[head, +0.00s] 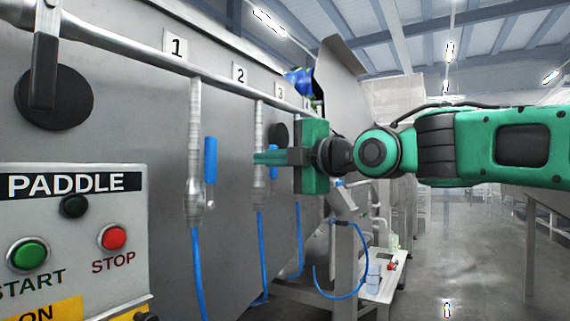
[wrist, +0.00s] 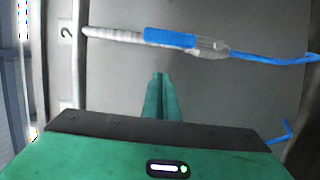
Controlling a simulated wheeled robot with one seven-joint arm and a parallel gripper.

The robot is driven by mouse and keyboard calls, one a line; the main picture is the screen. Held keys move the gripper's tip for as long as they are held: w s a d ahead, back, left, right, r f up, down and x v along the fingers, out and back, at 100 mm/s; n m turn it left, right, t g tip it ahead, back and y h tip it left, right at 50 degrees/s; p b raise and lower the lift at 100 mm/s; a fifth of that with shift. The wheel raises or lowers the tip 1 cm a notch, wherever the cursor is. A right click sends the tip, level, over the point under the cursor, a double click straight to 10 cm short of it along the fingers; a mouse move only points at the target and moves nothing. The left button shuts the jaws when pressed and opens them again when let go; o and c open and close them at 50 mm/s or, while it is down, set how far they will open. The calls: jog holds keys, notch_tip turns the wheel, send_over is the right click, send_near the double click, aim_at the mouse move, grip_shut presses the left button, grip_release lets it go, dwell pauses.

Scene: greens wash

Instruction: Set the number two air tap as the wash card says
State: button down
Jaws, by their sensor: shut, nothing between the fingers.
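The number two air tap is on the pipe below the "2" label (head: 240,72). Its pipe (head: 258,125) runs down the grey tank wall to a blue hose. In the wrist view its blue handle (wrist: 170,38) lies along the pipe, in line with it. My gripper's green fingers (wrist: 160,78) are shut and empty. In the wrist view their tips point toward the handle, with a visible gap to it. I cannot make out a wash card in either view.
Tap one's blue handle (head: 210,160) stands along its pipe to the left. The "3" label (head: 279,90) is to the right, its tap mostly hidden by my gripper. A PADDLE panel (head: 75,235) with green and red buttons is nearest left. Open floor (head: 455,260) lies right.

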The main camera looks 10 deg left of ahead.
aim_at(273, 172)
jog(key=shift+w+d, duration=0.25)
jog(key=shift+w, duration=0.4)
jog(key=shift+w+d, duration=0.25)
jog(key=shift+w, duration=0.35)
jog(key=shift+w+d, duration=0.25)
jog(key=shift+w, duration=0.4)
jog(key=shift+a, duration=0.15)
